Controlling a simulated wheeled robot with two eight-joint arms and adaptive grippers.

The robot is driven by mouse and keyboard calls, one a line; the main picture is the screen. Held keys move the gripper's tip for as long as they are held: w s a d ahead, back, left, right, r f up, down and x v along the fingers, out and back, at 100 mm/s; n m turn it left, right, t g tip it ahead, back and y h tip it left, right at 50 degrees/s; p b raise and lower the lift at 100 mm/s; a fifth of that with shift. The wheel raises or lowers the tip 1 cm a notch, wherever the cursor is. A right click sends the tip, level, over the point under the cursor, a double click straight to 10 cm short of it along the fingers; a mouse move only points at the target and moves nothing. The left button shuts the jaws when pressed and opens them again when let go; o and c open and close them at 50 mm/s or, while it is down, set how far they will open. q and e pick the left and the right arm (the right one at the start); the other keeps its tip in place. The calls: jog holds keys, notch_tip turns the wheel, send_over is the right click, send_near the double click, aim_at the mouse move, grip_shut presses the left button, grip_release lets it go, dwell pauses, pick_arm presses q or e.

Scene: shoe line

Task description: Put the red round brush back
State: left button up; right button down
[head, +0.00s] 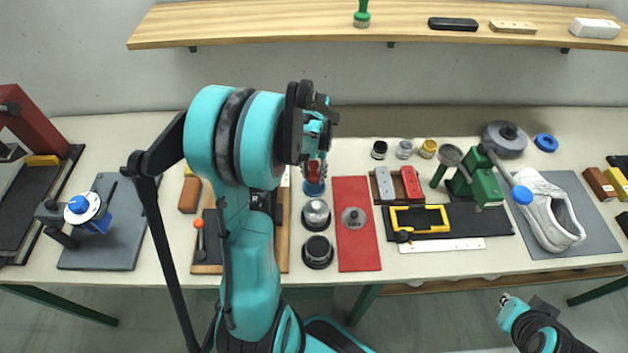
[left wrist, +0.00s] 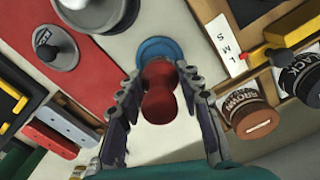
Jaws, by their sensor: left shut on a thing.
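The red round brush (head: 314,172) is held by its handle in my left gripper (head: 317,160). In the left wrist view the red handle (left wrist: 158,95) sits between the two fingers of the left gripper (left wrist: 160,88). A round blue disc (head: 314,188) lies at the far end of the brush; it also shows in the left wrist view (left wrist: 157,50). I cannot tell whether the brush touches it. The brush's bristles are hidden. My right gripper (head: 504,299) is low at the bottom right, away from the table, too small to read.
A grey round piece (head: 316,213) and a black one (head: 318,252) stand in line in front of the blue disc. A red mat (head: 357,240) lies to the right. Labelled pots (left wrist: 250,112) stand close to the fingers in the left wrist view. My left arm hides part of a wooden board.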

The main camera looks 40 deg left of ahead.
aim_at(314, 179)
pick_arm(q)
notch_tip(314, 179, down, 3)
jog(key=shift+b, duration=0.5)
jog(key=shift+f, duration=0.2)
jog(key=shift+f, duration=0.15)
jog(key=o, duration=1.2)
jog(key=shift+c, duration=0.2)
